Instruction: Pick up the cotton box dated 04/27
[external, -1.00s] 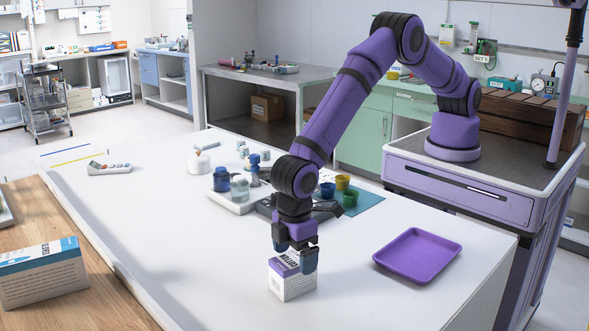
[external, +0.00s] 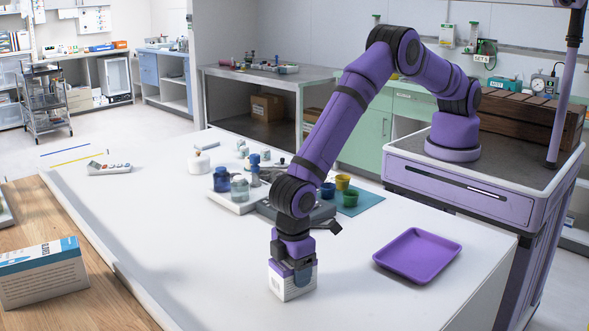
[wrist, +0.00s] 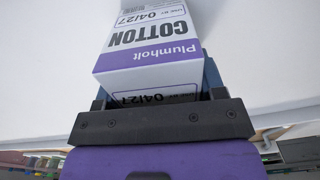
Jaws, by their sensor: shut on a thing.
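The cotton box (external: 292,285) is white with a purple band and stands on the white table in the external view. In the wrist view the cotton box (wrist: 150,48) shows the words "Plumholt" and "COTTON" and the date 04/27. My gripper (external: 292,272) points down over the box and is shut on it, with a finger on its side. In the wrist view the dark gripper body (wrist: 160,120) is close against the near end of the box. The far finger is mostly hidden by the box.
A purple tray (external: 418,255) lies to the right on the white table (external: 150,220). Jars (external: 221,180), a grey tray and coloured cups (external: 343,182) stand behind my gripper. A blue-and-white box (external: 42,275) is on the wooden surface at left. The table's left part is mostly clear.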

